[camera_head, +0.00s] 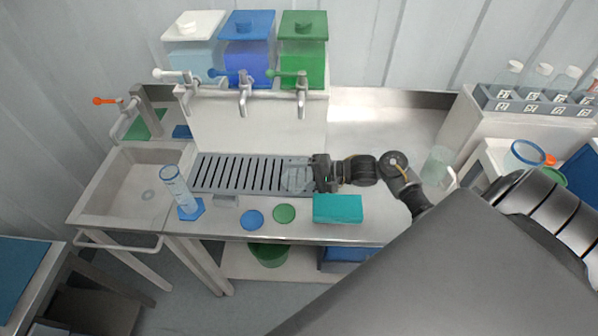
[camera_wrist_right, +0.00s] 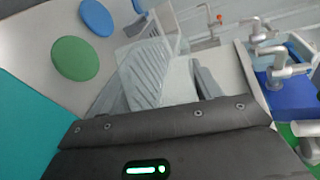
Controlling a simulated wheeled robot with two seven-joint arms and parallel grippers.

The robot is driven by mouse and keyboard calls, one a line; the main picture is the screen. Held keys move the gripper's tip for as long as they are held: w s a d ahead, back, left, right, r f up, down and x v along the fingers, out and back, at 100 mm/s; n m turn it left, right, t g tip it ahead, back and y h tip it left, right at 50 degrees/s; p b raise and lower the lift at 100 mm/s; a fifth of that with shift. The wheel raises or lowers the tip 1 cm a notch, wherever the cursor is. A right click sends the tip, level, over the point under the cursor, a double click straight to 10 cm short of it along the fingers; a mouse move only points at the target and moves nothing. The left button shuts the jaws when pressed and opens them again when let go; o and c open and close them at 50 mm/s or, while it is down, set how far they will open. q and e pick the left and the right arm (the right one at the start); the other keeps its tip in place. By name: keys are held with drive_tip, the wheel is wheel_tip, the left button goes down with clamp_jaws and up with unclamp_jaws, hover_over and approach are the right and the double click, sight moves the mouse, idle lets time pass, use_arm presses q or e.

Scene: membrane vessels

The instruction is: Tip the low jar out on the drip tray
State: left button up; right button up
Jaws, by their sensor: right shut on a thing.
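The low jar (camera_head: 296,180) is clear and looks empty, though its contents are hard to make out. It is at the right end of the grey slotted drip tray (camera_head: 240,174). My right gripper (camera_head: 312,174) comes in from the right and is shut on the jar. In the right wrist view the see-through jar (camera_wrist_right: 143,72) sits between the fingers, with the tray slots showing through or behind it. I cannot tell how far the jar is tilted or whether it touches the tray. My left gripper is not in view.
A teal block (camera_head: 338,209), a green disc (camera_head: 284,213) and a blue disc (camera_head: 252,220) lie in front of the tray. A tall cylinder (camera_head: 176,188) stands left, beside the sink (camera_head: 128,190). Taps (camera_head: 243,98) hang behind the tray. A clear vessel (camera_head: 437,166) stands right.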

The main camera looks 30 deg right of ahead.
drive_tip(key=f+n+h+b, duration=0.1)
drive_tip(key=b, duration=0.3)
drive_tip(key=f+n+h+b, duration=0.1)
drive_tip(key=f+n+b, duration=0.1)
drive_tip(key=b, duration=0.2)
drive_tip(key=shift+s+a, duration=0.15)
drive_tip(key=shift+a, duration=0.2)
drive_tip(key=shift+r+n+h+p, duration=0.1)
drive_tip(key=shift+n+h+p, duration=0.3)
drive_tip(key=shift+h+p, duration=0.25)
drive_tip(key=shift+f+n+t+h, duration=0.2)
drive_tip(key=shift+n+t+h, duration=0.1)
drive_tip(key=shift+n+h, duration=0.15)
drive_tip(key=shift+r+n+h, duration=0.3)
drive_tip(key=shift+n+h, duration=0.1)
drive_tip(key=shift+n, duration=0.05)
drive_tip(key=d+n+t+h+b, duration=0.1)
drive_tip(key=n+h+b, duration=0.1)
drive_tip(key=b, duration=0.1)
drive_tip(key=w+d+n+t+h+b, duration=0.1)
drive_tip(key=n+h+b, duration=0.1)
drive_tip(key=b, duration=0.1)
drive_tip(key=shift+d+n+b, duration=0.1)
drive_tip(key=shift+n+b, duration=0.2)
drive_tip(key=shift+b, duration=0.1)
drive_tip(key=shift+d+r+n+t+h+b, duration=0.3)
drive_tip(key=shift+r+n+t+h+b, duration=0.15)
drive_tip(key=shift+b, duration=0.3)
drive_tip(key=shift+r, duration=0.1)
